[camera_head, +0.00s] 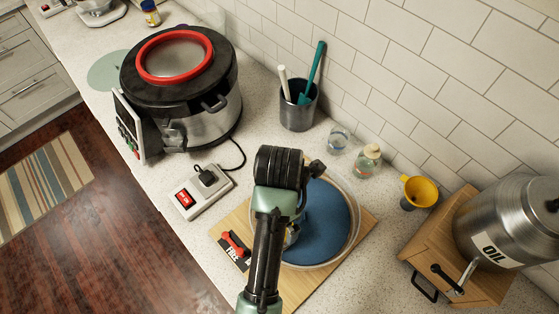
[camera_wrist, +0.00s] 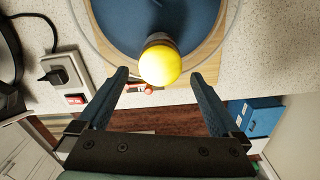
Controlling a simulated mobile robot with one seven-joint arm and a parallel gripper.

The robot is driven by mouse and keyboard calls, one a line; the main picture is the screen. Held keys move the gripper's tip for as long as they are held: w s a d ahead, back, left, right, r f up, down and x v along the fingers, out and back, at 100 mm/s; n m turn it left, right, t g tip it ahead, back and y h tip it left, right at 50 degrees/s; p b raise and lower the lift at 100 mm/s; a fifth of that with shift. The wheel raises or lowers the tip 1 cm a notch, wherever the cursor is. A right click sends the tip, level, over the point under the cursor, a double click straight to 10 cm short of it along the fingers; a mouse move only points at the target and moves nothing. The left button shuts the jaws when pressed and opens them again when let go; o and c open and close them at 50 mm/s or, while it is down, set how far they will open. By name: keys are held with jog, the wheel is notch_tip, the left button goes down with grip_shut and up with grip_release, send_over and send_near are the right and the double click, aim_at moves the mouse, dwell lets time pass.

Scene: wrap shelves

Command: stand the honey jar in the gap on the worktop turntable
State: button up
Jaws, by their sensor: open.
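A jar with a round yellow lid (camera_wrist: 160,65) and a dark body, seemingly the honey jar, shows in the wrist view. It appears upright at the near edge of the blue turntable (camera_wrist: 120,22); its base is hard to see. My gripper (camera_wrist: 160,80) is open, its two fingers spread on either side below the lid, apart from it. In the head view the turntable (camera_head: 328,215) is a blue disc with a pale rim, on a wooden board (camera_head: 362,232). No gap between items can be made out.
A switch box (camera_head: 200,191) and a big cooker (camera_head: 182,90) stand left. Two small glass jars (camera_head: 367,162), a utensil pot (camera_head: 298,105) and a yellow funnel (camera_head: 418,190) line the wall. An oil can (camera_head: 505,225) on a wooden stand is at right.

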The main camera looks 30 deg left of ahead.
jog(key=shift+r, duration=0.35)
jog(key=w+r+m+t+y, duration=0.1)
jog(key=w+r+m+t, duration=0.55)
jog(key=w+r, duration=0.5)
jog(key=w+d+r+m+t, duration=0.1)
jog(key=w+r+m+t, duration=0.2)
jog(key=r, duration=0.4)
jog(key=w+d+r+m+t+y, duration=0.1)
jog(key=w+r+m+t, duration=0.15)
jog(key=r, duration=0.35)
jog(key=w+d+r+m+t, duration=0.1)
jog(key=w+r+m+t, duration=0.1)
jog(key=r+m, duration=0.35)
jog(key=s+d+r+m+t, duration=0.1)
jog(key=d+r+m+t, duration=0.15)
jog(key=r, duration=0.55)
jog(key=s+d+r+m+t, duration=0.1)
jog(key=d+r+m+t, duration=0.15)
jog(key=r, duration=0.55)
jog(key=s+d+r+m+t+h, duration=0.1)
jog(key=s+r+m+t, duration=0.2)
jog(key=r, duration=0.5)
jog(key=s+d+r+m+t+h, duration=0.1)
jog(key=s+r+m+t, duration=0.3)
jog(key=s+r, duration=0.4)
jog(key=shift+s+d+r+t, duration=0.3)
jog(key=shift+d+r+t, duration=0.35)
jog(key=shift+d+t, duration=0.05)
